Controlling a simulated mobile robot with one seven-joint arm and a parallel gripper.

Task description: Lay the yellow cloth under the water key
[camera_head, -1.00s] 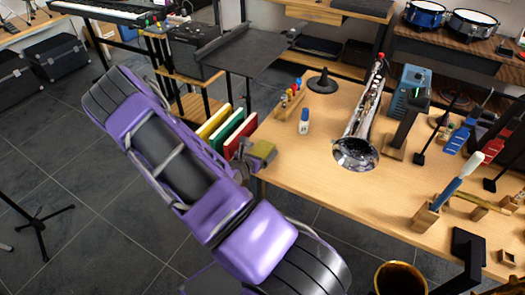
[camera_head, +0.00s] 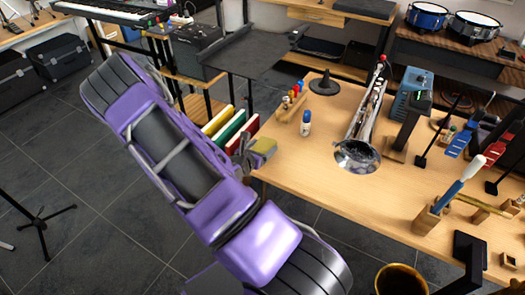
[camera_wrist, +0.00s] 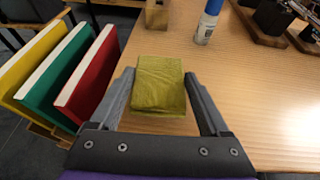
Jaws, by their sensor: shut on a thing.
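The yellow cloth (camera_head: 264,147) is a folded olive-yellow pad. My gripper (camera_head: 249,153) is shut on it at the table's left edge. In the wrist view the cloth (camera_wrist: 160,84) lies between the two fingers of my gripper (camera_wrist: 160,80), over the wooden tabletop; whether it touches the wood I cannot tell. A silver trumpet (camera_head: 357,154) stands tilted on the table to the right of my gripper, its bell toward the front. The water key is too small to make out on it.
A white bottle with a blue cap (camera_head: 305,124) and a wooden rack of small coloured bottles (camera_head: 290,104) stand between the cloth and the trumpet's far side. Coloured books (camera_head: 232,128) stand left of the table (camera_head: 320,190). The front left tabletop is clear.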

